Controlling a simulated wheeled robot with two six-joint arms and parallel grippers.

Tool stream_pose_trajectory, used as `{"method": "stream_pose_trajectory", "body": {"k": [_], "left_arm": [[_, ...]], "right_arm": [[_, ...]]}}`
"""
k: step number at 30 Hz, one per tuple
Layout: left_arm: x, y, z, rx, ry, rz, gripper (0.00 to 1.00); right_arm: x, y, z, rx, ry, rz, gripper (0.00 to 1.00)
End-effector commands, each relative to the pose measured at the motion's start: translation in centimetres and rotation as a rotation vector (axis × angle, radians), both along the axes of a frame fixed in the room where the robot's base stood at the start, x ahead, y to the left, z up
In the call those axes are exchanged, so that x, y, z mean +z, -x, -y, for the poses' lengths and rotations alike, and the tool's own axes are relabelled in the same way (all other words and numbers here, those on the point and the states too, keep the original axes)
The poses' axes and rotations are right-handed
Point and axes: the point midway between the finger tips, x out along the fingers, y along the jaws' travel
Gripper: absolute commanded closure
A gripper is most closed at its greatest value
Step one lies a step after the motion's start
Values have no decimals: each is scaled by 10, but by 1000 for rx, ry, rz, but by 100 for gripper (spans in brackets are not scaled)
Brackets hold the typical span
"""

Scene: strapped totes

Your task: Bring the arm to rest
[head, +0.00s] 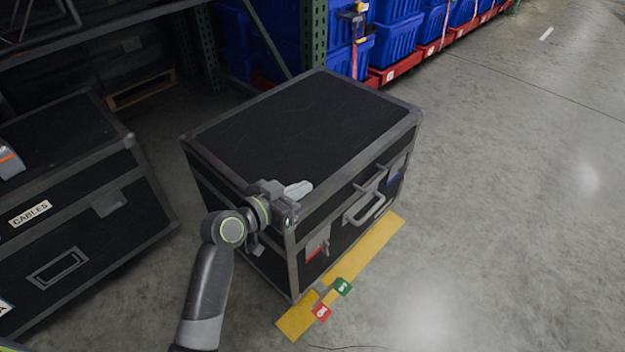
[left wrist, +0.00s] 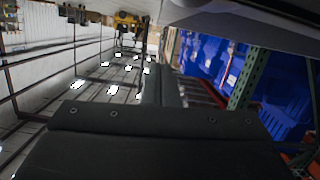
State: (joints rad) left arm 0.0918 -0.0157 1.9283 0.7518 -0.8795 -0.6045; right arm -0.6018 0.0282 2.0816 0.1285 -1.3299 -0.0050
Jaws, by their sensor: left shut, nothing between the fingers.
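My left arm comes in from the lower left of the head view, and its gripper (head: 298,190) is over the near left top edge of a black flight case (head: 300,125). The gripper is shut and empty, its fingers pointing right across the case. I cannot tell whether it touches the case. The left wrist view shows the dark gripper fingers (left wrist: 160,88) close together, with nothing between them. My right gripper is not in view.
A second black case (head: 70,185) marked CABLES stands at the left. Blue totes (head: 395,45) on red bases line the back beside a green rack post (head: 313,35). A yellow floor strip (head: 345,275) with red and green tags lies before the case. Floor at right is clear.

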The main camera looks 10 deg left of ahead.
Motion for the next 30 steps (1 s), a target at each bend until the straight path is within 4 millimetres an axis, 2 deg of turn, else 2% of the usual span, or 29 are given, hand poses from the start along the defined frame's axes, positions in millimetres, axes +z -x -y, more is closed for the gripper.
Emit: {"method": "stream_pose_trajectory", "body": {"k": [3,6,15,17,20,23,27,30], "left_arm": [[6,18,-12,1,-1,1,100],[9,27,-19,2,-1,1,100],[11,35,-23,0,1,2,100],[9,37,-24,2,-4,-7,100],[-7,53,-32,18,-40,-68,100],[-40,88,-51,64,-116,-209,100],[-86,158,-92,191,-246,-468,100],[-103,201,-118,290,-314,-611,100]], "right_arm": [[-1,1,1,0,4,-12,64],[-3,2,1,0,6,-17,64],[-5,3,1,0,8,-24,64],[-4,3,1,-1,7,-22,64],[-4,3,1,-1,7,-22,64],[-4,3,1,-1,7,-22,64],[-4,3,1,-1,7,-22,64],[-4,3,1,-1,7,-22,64]]}}
